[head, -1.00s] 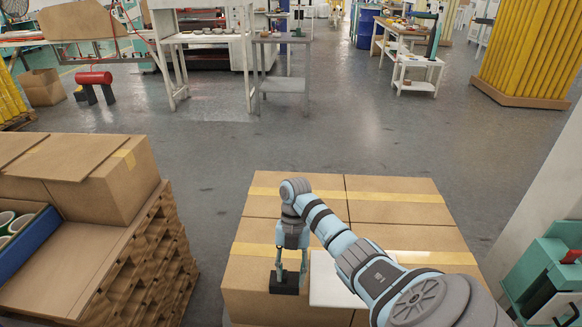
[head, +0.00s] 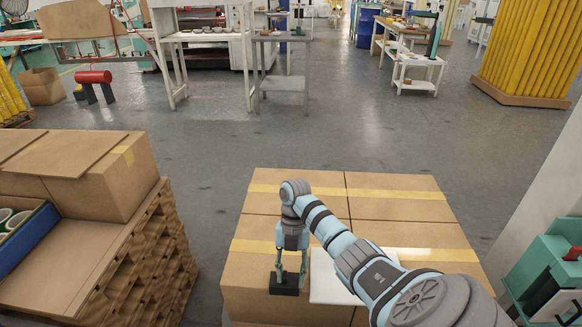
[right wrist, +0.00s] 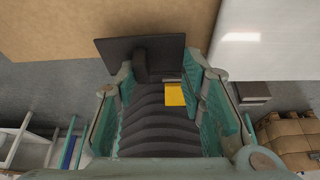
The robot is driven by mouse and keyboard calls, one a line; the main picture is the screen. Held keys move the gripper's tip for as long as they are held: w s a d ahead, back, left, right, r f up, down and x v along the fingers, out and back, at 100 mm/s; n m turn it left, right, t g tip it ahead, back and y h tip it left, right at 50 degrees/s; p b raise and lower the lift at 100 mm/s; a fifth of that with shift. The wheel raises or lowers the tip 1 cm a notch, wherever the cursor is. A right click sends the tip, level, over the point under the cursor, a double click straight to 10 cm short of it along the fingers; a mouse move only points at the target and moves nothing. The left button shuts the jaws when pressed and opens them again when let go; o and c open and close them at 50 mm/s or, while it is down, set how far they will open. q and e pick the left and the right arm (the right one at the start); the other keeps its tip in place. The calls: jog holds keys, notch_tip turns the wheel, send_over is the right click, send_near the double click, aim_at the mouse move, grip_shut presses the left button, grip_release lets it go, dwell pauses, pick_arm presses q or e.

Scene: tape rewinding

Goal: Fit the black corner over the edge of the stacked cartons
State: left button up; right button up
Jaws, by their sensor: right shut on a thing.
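The stacked cartons (head: 397,208) stand at the front centre, with bands of yellow tape across their tops. My right gripper (head: 291,266) points down at the near left part of the stack and is shut on the black corner (head: 284,284). The black corner is a small dark piece below the fingertips, in front of the carton tops in the head view. In the right wrist view the corner (right wrist: 138,48) shows as a flat dark plate beyond my right gripper (right wrist: 163,85), against the brown carton (right wrist: 60,25). I cannot tell whether it touches the carton. My left gripper is out of view.
A white sheet (head: 327,285) lies on the cartons right of the gripper. Another carton pile (head: 125,180) and a blue tray (head: 32,238) stand at the left. A teal machine (head: 545,265) is at the right. Grey floor (head: 220,140) is clear behind the stack.

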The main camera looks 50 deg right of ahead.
jog(key=shift+f+b, duration=0.6)
jog(key=shift+f, duration=0.1)
jog(key=o, duration=1)
jog(key=shift+o, duration=0.6)
jog(key=shift+o, duration=1.4)
jog(key=shift+r, duration=0.15)
notch_tip(320, 180, up, 8)
jog(key=p, duration=0.7)
jog(key=shift+p, duration=0.3)
